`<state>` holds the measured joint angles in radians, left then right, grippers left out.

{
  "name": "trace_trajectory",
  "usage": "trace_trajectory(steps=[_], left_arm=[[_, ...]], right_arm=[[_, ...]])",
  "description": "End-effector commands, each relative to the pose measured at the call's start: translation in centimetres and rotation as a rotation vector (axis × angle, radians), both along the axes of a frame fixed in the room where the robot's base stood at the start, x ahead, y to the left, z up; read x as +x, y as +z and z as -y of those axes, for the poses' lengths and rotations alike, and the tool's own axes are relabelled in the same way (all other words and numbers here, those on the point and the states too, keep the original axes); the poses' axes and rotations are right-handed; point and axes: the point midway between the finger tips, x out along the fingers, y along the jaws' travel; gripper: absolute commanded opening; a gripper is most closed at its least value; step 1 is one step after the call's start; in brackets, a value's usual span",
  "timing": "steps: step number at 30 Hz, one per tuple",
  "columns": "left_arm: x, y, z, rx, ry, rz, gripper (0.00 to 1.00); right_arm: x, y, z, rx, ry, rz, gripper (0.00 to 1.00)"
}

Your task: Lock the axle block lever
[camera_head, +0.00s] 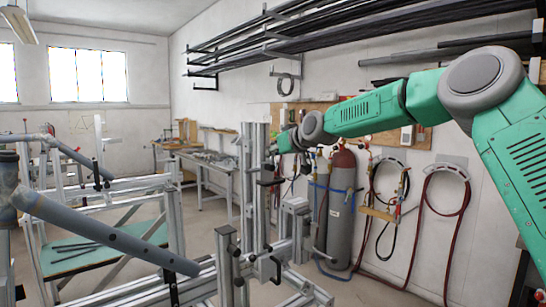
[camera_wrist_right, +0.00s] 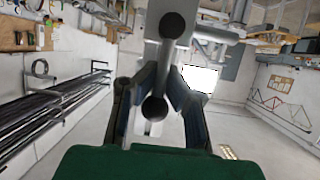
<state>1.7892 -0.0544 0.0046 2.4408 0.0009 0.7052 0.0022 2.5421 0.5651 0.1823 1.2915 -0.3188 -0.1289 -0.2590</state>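The aluminium jig (camera_head: 247,190) stands in the middle of the head view, with upright posts and dark lever handles. One dark handle (camera_head: 276,270) is low on the front part. My right gripper (camera_head: 271,152) is beside the upper part of the tall post, small and partly hidden there. In the right wrist view its two fingers (camera_wrist_right: 160,72) lie on either side of a grey lever-like bar (camera_wrist_right: 163,68) with dark round ends. I cannot tell if they press on it, or which jig block it belongs to. My left gripper is not in view.
Grey tubes (camera_head: 105,232) cross the jig at the left. A grey gas cylinder (camera_head: 341,215) and hoses stand by the wall behind. A workbench (camera_head: 207,160) is at the back. Racks of dark tubing (camera_head: 350,35) hang above. Floor shows between jig and wall.

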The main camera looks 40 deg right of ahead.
Motion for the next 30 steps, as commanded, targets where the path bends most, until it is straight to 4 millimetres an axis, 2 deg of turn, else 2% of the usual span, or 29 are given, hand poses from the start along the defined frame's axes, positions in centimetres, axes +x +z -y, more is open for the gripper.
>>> trace_trajectory(steps=[17,19,20,30], left_arm=[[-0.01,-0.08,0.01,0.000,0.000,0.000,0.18],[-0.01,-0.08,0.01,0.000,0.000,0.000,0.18],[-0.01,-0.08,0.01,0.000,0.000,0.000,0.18],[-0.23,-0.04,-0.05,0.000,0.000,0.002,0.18]], right_arm=[[-0.07,0.03,0.07,-0.032,-0.003,0.003,0.00],[-0.06,0.05,0.08,-0.031,-0.003,0.003,0.24],[-0.06,0.06,0.08,-0.031,-0.003,0.004,0.30],[0.04,0.04,0.00,-0.032,-0.003,0.003,0.30]])
